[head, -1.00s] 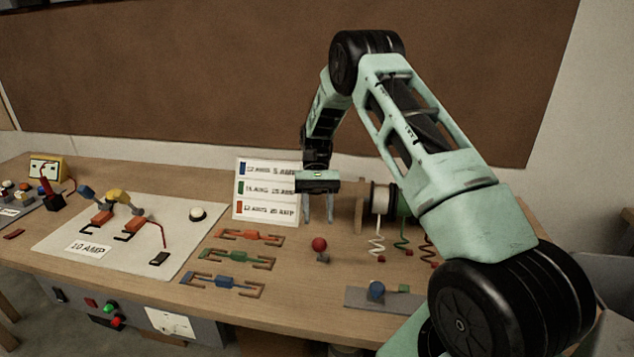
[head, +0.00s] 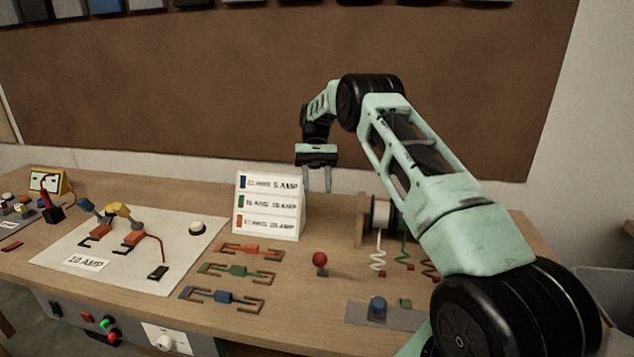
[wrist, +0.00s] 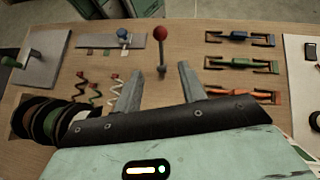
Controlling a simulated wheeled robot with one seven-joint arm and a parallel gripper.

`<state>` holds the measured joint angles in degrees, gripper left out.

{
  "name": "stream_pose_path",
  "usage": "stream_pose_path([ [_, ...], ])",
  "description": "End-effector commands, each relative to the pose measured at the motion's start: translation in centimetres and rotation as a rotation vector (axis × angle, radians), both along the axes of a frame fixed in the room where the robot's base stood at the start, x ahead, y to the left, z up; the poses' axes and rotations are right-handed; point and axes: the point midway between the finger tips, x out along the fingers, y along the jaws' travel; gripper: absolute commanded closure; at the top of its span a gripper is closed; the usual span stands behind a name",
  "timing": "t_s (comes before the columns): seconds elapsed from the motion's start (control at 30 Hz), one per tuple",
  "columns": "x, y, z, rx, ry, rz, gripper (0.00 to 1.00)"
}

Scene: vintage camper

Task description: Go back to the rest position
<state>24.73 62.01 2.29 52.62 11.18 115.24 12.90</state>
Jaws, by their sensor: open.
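My gripper (head: 317,180) hangs above the back of the workbench, just right of the white sign card in the head view. Its two fingers point down, apart, with nothing between them. In the wrist view my gripper (wrist: 160,82) also shows open and empty, with the bench below. A red ball on a short stem (head: 320,260) stands on the bench in front of it, clear of the fingers. It also shows in the wrist view (wrist: 160,33), beyond the fingertips.
The white sign card (head: 268,206) stands left of my gripper. Wire spools (head: 381,213) with coiled wires stand right. Orange, green (head: 237,271) and blue fuse pieces lie in front. A white board (head: 125,240) holds red clips and a yellow-handled piece. The brown wall panel (head: 230,80) is behind.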

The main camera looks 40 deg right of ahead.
Motion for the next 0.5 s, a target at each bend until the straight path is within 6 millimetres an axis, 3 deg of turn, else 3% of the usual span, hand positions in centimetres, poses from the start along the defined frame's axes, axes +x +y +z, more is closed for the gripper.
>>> stream_pose_path([
  [0.43, 0.0, 0.0, -0.1, 0.001, 0.000, 0.001, 0.59],
  [0.5, 0.2, 1.6, 0.4, -0.001, -0.022, 0.026, 0.59],
])
